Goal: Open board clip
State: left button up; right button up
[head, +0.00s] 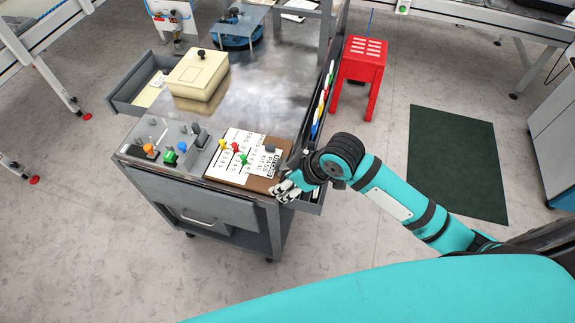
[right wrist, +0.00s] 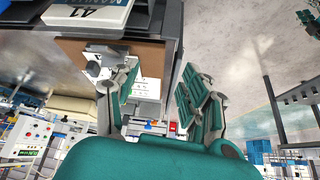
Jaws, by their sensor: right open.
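A brown board (head: 262,184) with white printed sheets lies on the near right corner of the grey metal cart. A small dark grey piece (head: 268,149), possibly a knob or clip, sits at its right part. My right gripper (head: 287,189) is at the board's near right corner, beside the cart's edge. In the right wrist view my gripper (right wrist: 162,92) is open, its two green-padded fingers spread apart with nothing held. A light grey metal piece (right wrist: 94,67), perhaps the clip, is close to the left finger at the brown board (right wrist: 150,56). Contact cannot be told. My left gripper is out of view.
The cart (head: 270,100) also holds a panel with coloured buttons (head: 166,147), pins on the sheets and a beige box (head: 198,75). An open drawer (head: 128,93) juts out on the left. A red stool (head: 362,62) stands behind. A dark green mat (head: 455,150) lies on the floor.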

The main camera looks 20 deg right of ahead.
jog(key=w+d+r+n+g, duration=0.2)
jog(key=w+d+r+n, duration=0.15)
jog(key=d+r, duration=0.65)
pick_arm(q)
jog(key=shift+s+d+f+b, duration=0.1)
jog(key=shift+d+f+b, duration=0.2)
jog(key=shift+f+b, duration=0.25)
pick_arm(e)
jog(key=shift+m+h, duration=0.35)
jog(key=shift+h, duration=0.05)
jog(key=x, duration=0.5)
jog(key=a+x, duration=0.1)
jog(key=x, duration=0.4)
jog(key=w+a+r+x, duration=0.1)
jog(key=x, duration=0.5)
jog(key=shift+a+f, duration=0.1)
jog(key=shift+a, duration=0.1)
